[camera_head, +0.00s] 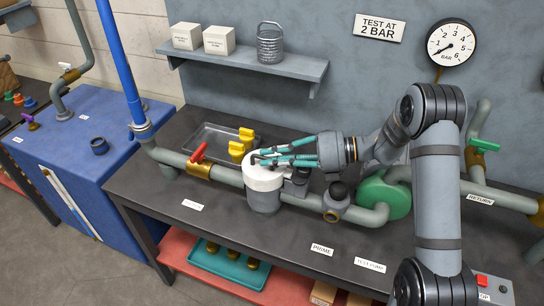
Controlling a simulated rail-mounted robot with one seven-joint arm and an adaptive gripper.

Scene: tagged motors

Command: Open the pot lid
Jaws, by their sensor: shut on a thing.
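The pot (264,200) is a grey cylinder set in line with the grey pipe on the dark bench. Its white lid (263,179) sits on top and looks level. My gripper (262,160) reaches in from the right, with its teal fingers over the top of the lid. The fingers are shut on the lid's top part, which they mostly hide. I cannot tell whether the lid is apart from the pot's rim.
A red-handled valve (200,153) is on the pipe left of the pot. Yellow parts (242,144) and a metal tray (205,143) lie behind. A green pump (385,195) is to the right. A shelf (245,64) hangs above.

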